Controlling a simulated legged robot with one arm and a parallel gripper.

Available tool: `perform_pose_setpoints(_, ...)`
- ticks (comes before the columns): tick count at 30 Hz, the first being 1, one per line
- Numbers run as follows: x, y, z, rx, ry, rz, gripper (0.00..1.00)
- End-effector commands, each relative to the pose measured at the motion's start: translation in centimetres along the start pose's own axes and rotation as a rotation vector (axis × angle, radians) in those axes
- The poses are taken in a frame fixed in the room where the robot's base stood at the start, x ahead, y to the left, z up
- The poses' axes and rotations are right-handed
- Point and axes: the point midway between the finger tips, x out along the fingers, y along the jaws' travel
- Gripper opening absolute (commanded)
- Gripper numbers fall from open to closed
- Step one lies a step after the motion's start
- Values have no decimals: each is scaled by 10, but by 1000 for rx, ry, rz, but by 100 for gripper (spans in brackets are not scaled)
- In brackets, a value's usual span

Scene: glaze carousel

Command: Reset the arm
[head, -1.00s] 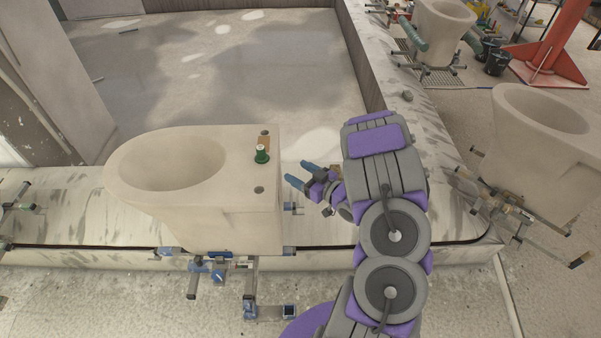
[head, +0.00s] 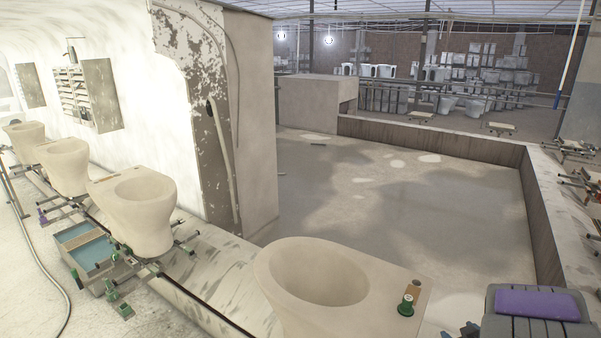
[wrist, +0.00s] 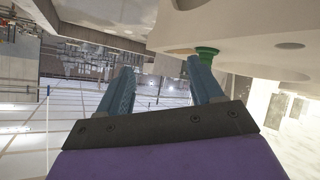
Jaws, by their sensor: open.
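My gripper (wrist: 160,68) is open and empty in the wrist view, its two blue fingers spread apart. A green knob-like piece (head: 405,306) stands on that toilet's rear deck beside a small brown patch (head: 413,288). The green piece (wrist: 207,52) also shows near the right fingertip in the wrist view, apart from the space between the fingers.
More pale toilet bodies (head: 140,208) stand in a row along the ledge at left. A blue-lined tray (head: 88,250) sits beside them. A peeling pillar (head: 205,120) rises behind the ledge. The enclosed floor (head: 400,195) beyond is clear.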

Motion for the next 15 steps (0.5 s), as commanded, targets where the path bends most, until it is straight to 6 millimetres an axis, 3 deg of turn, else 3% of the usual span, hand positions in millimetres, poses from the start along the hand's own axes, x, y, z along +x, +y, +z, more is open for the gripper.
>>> perform_pose_setpoints(1, -6, 3, -9, -16, -45, 33, 66)
perform_pose_setpoints(8, -54, 7, -24, 5, -289, 159, 66)
perform_pose_setpoints(15, -126, -32, -30, 104, -522, 193, 66)
